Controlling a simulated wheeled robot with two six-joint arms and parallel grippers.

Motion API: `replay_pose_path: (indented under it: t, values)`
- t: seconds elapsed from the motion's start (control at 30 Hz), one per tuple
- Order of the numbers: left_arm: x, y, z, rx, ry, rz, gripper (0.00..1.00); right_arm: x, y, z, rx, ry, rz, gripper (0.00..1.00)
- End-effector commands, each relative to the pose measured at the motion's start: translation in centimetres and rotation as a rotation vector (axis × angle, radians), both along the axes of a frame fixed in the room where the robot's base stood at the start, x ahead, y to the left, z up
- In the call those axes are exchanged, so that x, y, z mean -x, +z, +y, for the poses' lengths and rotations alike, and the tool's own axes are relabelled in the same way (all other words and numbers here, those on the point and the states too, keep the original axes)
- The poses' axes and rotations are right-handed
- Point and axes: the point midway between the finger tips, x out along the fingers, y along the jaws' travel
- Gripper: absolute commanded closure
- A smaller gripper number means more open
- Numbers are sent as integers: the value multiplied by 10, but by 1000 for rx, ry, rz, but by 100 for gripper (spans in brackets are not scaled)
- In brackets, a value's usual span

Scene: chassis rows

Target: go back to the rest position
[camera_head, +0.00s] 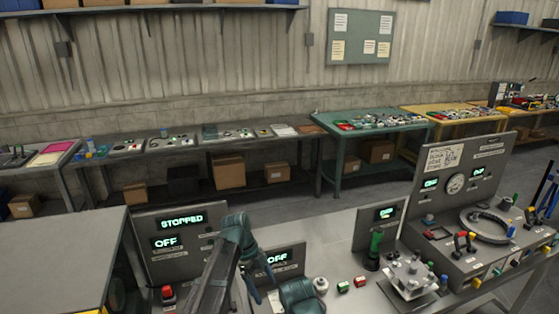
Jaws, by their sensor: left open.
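My left arm rises from the bottom edge, bends at a dark teal elbow and comes down again in front of the consoles. My left gripper (263,294) is low at the bottom of the view, open, with its fingers partly cut off and hard to make out. I see nothing held between them. A dark teal rounded part lies just to its right; I cannot tell which part of me it is. My right gripper is not in view.
Close by stand a panel reading STOPPED and OFF (180,255), a red button (168,292), a second OFF panel (287,260), a green-topped post (375,250) and a metal plate fixture (410,277). A gauge console (455,215) is at right. Benches line the wall behind.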

Motion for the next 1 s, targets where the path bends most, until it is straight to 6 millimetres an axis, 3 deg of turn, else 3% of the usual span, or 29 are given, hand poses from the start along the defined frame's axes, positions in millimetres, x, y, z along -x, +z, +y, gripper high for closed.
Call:
replay_pose_path:
  t: [0.2,0.3,1.0]
  values:
    - [-5,25,7,0,-1,0,10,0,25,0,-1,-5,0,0]
    - [-2,6,4,0,-2,-1,10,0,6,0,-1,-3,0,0]
    - [15,-78,-26,1,-1,-1,10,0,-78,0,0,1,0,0]
